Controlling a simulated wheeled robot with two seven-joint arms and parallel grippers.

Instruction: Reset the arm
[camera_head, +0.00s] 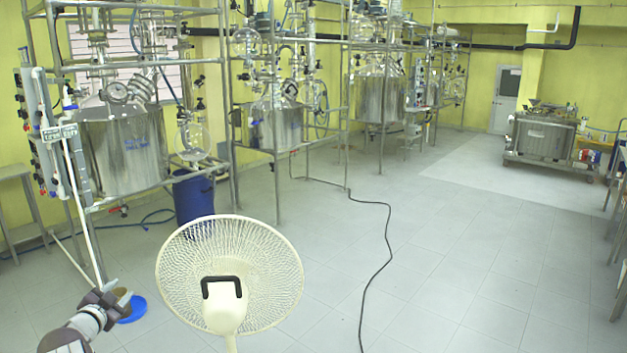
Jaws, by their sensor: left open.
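My left arm comes in at the bottom left corner. Its gripper (121,297) is small in the view, with its pale fingertips apart and nothing seen between them. It is over the floor, to the left of a cream pedestal fan (265,300), and apart from it in the picture. A blue round object (133,312) shows on the floor behind the gripper and is partly hidden by it. My right gripper is not in view.
Glass reactors with steel vessels (125,150) stand in pipe frames along the left wall. A blue bin (193,200) stands behind the fan. A black cable (387,235) crosses the floor. A steel cart (545,142) stands at the back right. The middle floor is mostly clear.

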